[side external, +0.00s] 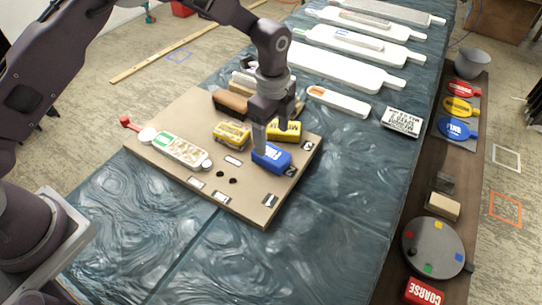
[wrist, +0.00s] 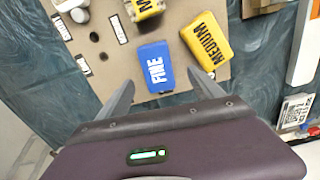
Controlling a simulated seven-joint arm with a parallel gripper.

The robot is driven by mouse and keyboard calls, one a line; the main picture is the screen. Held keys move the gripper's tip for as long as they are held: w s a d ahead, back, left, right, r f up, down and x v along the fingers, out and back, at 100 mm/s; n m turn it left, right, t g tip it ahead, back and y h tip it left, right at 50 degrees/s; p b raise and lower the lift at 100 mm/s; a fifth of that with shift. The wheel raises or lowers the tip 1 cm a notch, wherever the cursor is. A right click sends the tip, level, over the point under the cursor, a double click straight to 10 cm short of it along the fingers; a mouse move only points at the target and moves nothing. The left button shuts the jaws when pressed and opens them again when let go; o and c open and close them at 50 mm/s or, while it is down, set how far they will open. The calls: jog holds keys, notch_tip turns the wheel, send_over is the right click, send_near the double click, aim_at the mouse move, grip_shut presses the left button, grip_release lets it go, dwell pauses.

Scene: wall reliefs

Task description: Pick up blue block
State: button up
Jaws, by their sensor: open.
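The blue block (side external: 271,157), marked FINE in the wrist view (wrist: 155,67), lies on the tan board near its front right corner. My gripper (side external: 268,135) is open and just above the blue block in the side view, partly covering it. In the wrist view the two fingers of my gripper (wrist: 160,85) point toward the block, one on each side, with the block between and beyond their tips. Nothing is held. Whether a finger touches the block I cannot tell.
A yellow block marked MEDIUM (wrist: 207,40) lies close to the right of the blue block. Another yellow block (side external: 232,134) sits to its left on the board (side external: 215,205). Long white paddles (side external: 340,102) lie behind.

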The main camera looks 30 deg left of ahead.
aim_at(271, 153)
jog(key=f, duration=0.6)
jog(key=shift+s+f, duration=0.25)
jog(key=shift+f, duration=0.15)
jog(key=shift+c, duration=0.5)
jog(key=c, duration=1.4)
notch_tip(271, 153, up, 10)
jog(key=shift+r, duration=0.1)
